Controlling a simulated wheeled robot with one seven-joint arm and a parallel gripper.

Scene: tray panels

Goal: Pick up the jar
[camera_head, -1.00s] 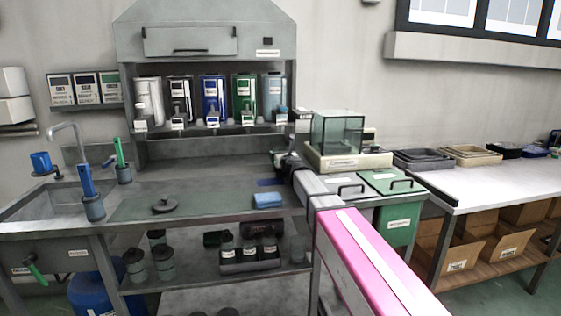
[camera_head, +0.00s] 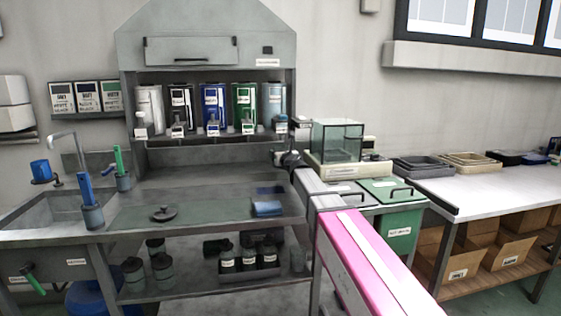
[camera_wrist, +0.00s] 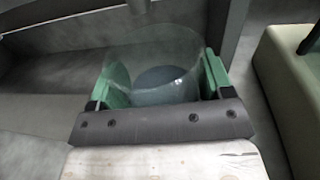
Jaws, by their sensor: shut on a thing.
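In the wrist view, a clear, see-through jar (camera_wrist: 150,50) with an open round top stands between the two green finger pads of my gripper (camera_wrist: 160,78). The pads press on its left and right sides. A dark grey-blue round area shows inside or through it; I cannot tell whether that is its bottom or its contents. In the head view, my gripper (camera_head: 281,157) is at the far end of my arm, over the back right of the steel bench. The jar is too small and too hidden there to make out clearly.
A glass-sided balance (camera_head: 337,142) stands close to the right of my gripper. Several canisters (camera_head: 213,105) line the hood shelf behind. A folded blue cloth (camera_head: 266,208) and a dark lid (camera_head: 163,214) lie on the bench (camera_head: 210,180). The bench's middle is mostly clear.

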